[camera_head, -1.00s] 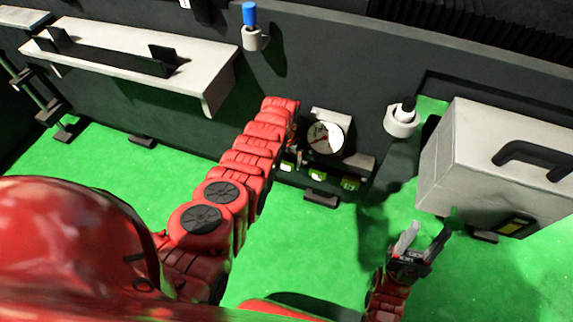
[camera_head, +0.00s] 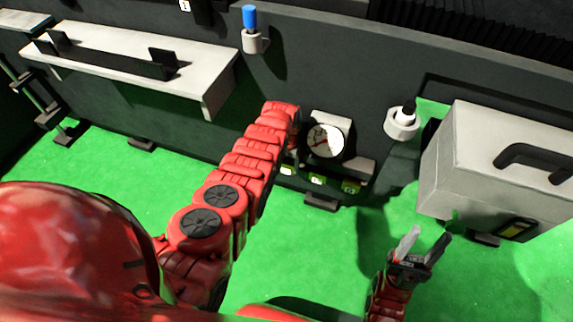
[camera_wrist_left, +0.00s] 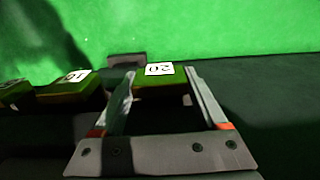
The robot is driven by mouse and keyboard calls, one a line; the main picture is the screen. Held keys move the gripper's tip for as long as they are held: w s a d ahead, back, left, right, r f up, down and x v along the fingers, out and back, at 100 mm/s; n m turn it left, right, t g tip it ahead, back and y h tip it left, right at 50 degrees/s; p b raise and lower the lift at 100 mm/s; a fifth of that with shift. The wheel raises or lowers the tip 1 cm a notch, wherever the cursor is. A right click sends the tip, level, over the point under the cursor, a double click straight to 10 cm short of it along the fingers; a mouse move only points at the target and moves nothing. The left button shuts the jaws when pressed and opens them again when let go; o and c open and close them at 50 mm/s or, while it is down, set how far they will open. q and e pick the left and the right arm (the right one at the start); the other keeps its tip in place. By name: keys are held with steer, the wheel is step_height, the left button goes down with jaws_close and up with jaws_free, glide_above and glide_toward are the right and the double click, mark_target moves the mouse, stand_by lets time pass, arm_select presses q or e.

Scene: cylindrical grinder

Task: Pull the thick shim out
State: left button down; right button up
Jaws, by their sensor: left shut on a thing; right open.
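The thick shim, a green block with a white label reading 20 (camera_wrist_left: 160,75), sits between the two fingers of my left gripper (camera_wrist_left: 160,84) in the left wrist view. The fingers are shut on its sides. In the head view my left gripper (camera_head: 294,150) is mostly hidden behind my own red forearm, beside the leftmost of three labelled blocks under the dial. Two other labelled blocks, one marked 15 (camera_wrist_left: 75,82), stand to the left in the wrist view. My right gripper (camera_head: 422,245) is open and empty above the green floor.
A round white dial gauge (camera_head: 325,140) stands just right of my left gripper. A grey box with a black handle (camera_head: 470,165) is at the right. A white holder with a black-topped item (camera_head: 402,124) is on the dark machine. A long grey tray (camera_head: 215,85) is at upper left.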

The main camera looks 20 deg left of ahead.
arm_select(q)
steer(key=s+p, duration=0.5)
steer(key=p, duration=0.4)
steer(key=shift+s+a+f, duration=0.1)
steer(key=shift+s, duration=0.15)
steer(key=shift+c, duration=1.4)
jaws_free()
steer(key=shift+o, duration=1.4)
steer(key=shift+r, duration=0.2)
